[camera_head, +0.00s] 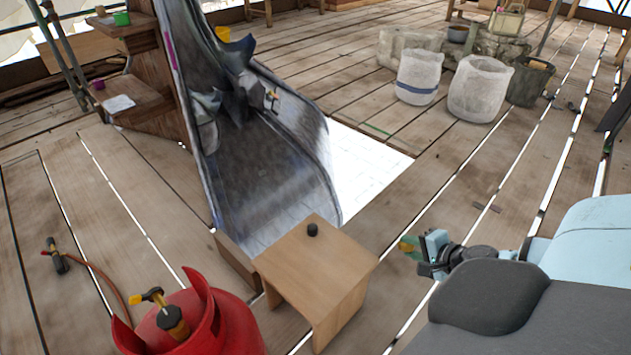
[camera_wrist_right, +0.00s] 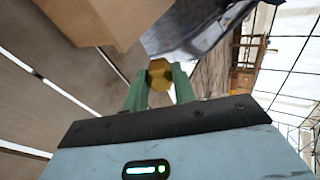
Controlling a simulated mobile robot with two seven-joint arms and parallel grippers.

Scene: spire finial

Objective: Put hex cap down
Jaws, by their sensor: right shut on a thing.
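The hex cap (camera_wrist_right: 159,73) is a small golden, brass-like piece between the green fingertips of my right gripper (camera_wrist_right: 160,84) in the right wrist view. The gripper is shut on it. In the head view my right gripper (camera_head: 411,247) is right of the small wooden table (camera_head: 315,262), apart from it, with a little of the yellowish cap (camera_head: 405,243) showing at its tips. The cap is held in the air. The wooden table also shows at the top left of the wrist view (camera_wrist_right: 98,20). My left gripper is not in view.
A small black knob-like piece (camera_head: 312,230) stands on the table's top, with bare wood around it. A red gas cylinder (camera_head: 228,325) is at the table's front left. White sacks (camera_head: 480,90) stand at the back right.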

